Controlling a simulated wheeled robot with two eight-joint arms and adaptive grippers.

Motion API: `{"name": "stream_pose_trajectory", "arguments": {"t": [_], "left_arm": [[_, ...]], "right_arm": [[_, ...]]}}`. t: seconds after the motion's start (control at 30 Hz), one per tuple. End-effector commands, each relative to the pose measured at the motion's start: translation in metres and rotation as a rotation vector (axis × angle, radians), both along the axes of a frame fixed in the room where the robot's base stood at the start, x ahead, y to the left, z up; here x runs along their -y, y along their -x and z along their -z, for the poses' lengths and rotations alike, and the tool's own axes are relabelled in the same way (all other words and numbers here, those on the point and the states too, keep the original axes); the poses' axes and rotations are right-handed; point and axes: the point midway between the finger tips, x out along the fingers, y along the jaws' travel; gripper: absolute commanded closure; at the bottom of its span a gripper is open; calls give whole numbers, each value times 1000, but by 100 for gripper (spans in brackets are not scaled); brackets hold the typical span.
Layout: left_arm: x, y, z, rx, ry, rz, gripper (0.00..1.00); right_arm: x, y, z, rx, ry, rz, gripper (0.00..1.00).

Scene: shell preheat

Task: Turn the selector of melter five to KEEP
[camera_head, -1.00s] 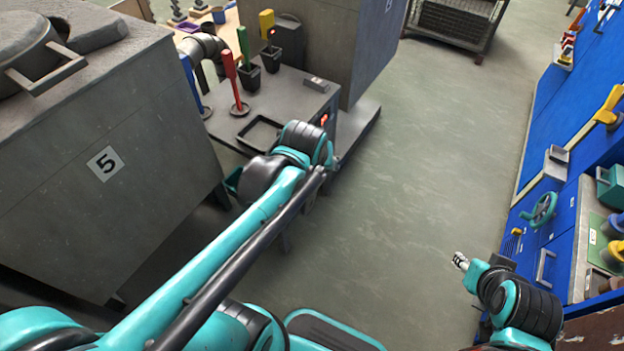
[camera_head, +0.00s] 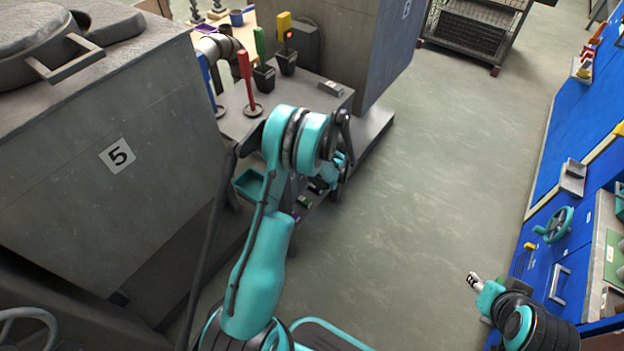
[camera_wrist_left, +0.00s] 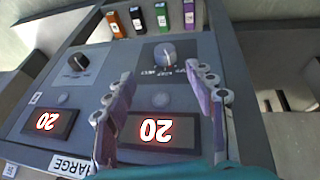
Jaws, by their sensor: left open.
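In the left wrist view a dark control panel (camera_wrist_left: 120,70) shows upside down, with a grey selector (camera_wrist_left: 165,55) and a black selector (camera_wrist_left: 80,63). MELT, KEEP and OFF markings lie around the grey selector; its exact pointing is unclear. My left gripper (camera_wrist_left: 162,98) is open and empty, its fingers on either side of a red "20" display (camera_wrist_left: 156,131), with the grey selector beyond them. My right gripper (camera_head: 473,281) is at lower right; its jaw state is unclear.
Red (camera_head: 245,75), green (camera_head: 261,48) and yellow (camera_head: 285,25) handled tools stand on the bench behind my left arm. A blue cabinet (camera_head: 570,205) stands right; the floor between is clear.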

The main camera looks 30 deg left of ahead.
Motion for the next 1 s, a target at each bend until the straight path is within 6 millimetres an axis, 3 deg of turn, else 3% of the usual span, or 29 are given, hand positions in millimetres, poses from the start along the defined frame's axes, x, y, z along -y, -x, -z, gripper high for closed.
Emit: {"name": "stream_pose_trajectory", "arguments": {"t": [0.03, 0.6, 1.0], "left_arm": [[-3, 0, 11, 1, 0, -25, 45], [-32, -13, 85, 6, 1, -63, 45], [-37, -15, 94, 6, 1, -61, 45]], "right_arm": [[0, 0, 0, 0, 0, 0, 60], [0, 0, 29, 0, 0, 0, 60], [0, 0, 32, 0, 0, 0, 60]]}}
